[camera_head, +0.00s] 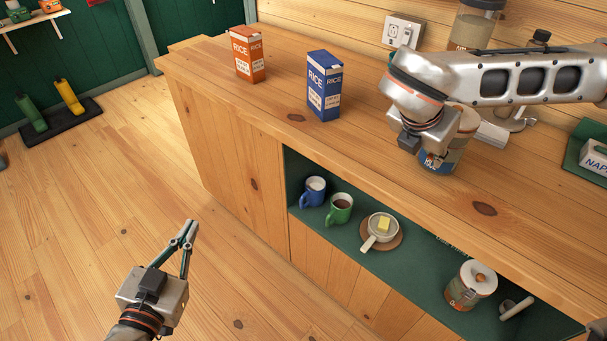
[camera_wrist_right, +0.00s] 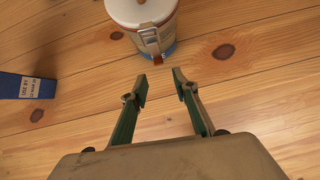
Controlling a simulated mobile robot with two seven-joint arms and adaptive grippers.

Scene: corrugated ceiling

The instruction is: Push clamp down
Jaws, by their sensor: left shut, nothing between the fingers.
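A canister with a white lid (camera_wrist_right: 140,10) stands on the wooden counter, at the top of the right wrist view. Its metal clamp (camera_wrist_right: 150,37) is on the side facing my right gripper. In the head view the canister (camera_head: 436,162) is partly hidden behind my right arm. My right gripper (camera_wrist_right: 160,83) is open and empty. Its fingertips are a short way from the clamp and apart from it. Its fingers are hidden in the head view. My left gripper (camera_head: 190,226) is shut and empty, in front of the counter over the floor.
An orange rice box (camera_head: 247,55) and a blue rice box (camera_head: 323,86) stand on the counter (camera_head: 270,107) to the left. A glass container (camera_head: 475,25) stands behind my right arm.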

